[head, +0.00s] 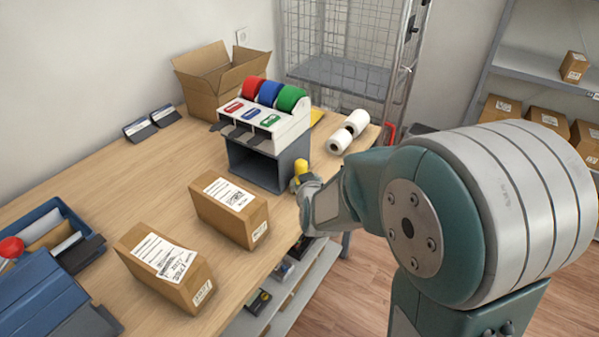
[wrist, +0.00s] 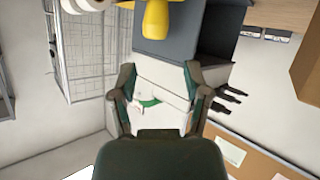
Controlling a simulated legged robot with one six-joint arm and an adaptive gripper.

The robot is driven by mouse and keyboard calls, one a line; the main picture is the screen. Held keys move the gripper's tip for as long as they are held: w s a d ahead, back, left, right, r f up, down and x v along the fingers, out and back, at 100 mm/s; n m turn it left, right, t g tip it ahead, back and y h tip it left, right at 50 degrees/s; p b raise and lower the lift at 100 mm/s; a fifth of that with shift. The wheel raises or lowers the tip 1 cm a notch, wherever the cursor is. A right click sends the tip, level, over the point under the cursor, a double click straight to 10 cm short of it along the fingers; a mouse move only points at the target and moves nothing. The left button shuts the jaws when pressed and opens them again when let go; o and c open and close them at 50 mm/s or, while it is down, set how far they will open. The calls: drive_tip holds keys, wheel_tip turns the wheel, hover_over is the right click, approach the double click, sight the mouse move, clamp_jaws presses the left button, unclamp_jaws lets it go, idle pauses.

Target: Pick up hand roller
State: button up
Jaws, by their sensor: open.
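A yellow handle-like object, apparently the hand roller (head: 301,168), shows at the counter's right edge, in front of the dark grey box under the tape dispenser. It also shows in the wrist view (wrist: 155,20), cut off by the top edge, so I cannot see a roller head. My gripper (head: 307,186) is right by it in the head view and partly covers its lower part. In the wrist view my gripper (wrist: 159,75) has its two fingers spread apart, with nothing seen between them but the dispenser behind. The yellow object lies beyond the fingertips there.
The tape dispenser (head: 268,122) with red, blue and green rolls stands on the dark grey box (head: 252,166). White rolls (head: 348,133) lie behind to the right. Two labelled parcels (head: 229,208) and a blue tray (head: 85,248) are to the left. Bare counter lies between.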

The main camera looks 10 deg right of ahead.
sight(301, 170)
drive_tip(key=x, duration=1.1)
drive_tip(key=shift+w+d+f, duration=0.2)
drive_tip(key=shift+w+f, duration=0.05)
drive_tip(key=shift+w, duration=0.05)
clamp_jaws()
